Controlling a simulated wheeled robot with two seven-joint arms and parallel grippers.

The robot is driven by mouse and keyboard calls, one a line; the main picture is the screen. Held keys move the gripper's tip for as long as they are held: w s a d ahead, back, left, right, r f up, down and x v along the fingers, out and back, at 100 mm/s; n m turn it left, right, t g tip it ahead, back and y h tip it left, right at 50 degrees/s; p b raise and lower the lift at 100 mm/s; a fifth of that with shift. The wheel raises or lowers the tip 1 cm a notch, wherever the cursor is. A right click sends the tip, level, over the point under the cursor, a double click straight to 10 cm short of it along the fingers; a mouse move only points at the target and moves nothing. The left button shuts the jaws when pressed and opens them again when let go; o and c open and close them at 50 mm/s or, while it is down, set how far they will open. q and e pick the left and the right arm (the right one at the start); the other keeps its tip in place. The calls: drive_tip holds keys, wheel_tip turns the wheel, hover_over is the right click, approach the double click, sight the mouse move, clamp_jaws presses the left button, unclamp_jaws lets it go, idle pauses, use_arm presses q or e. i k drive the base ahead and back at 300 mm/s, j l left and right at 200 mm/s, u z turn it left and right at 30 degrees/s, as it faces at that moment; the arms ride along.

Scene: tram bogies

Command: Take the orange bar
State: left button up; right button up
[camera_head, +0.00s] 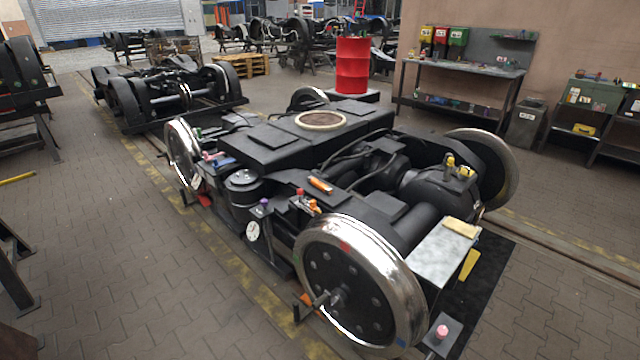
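A small orange bar (320,185) lies on the dark top of the near bogie (270,145), between the round-holed centre plate and the near wheel. Another small orange item (314,206) sits just below it, beside a red-topped piece (300,192); its exact shape is too small to tell. Neither of my grippers shows in the head view, so nothing is seen touching the bar.
The near shiny wheel (362,285) stands in front of the bar. A grey metal plate (440,252) is at the right. A red drum (352,65) and a workbench (460,68) stand behind. Paved floor (110,230) at the left is mostly clear.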

sight(319, 184)
drive_tip(key=i+j+z, duration=1.05)
drive_tip(key=j+z, duration=0.3)
drive_tip(key=j, duration=0.35)
drive_tip(key=i+j+z, duration=0.15)
drive_tip(key=j+z, duration=0.3)
drive_tip(key=j, duration=0.3)
drive_tip(key=j+z, duration=0.5)
drive_tip(key=j, duration=0.25)
drive_tip(key=k+j+z, duration=0.15)
drive_tip(key=j+z, duration=0.3)
drive_tip(key=j, duration=0.35)
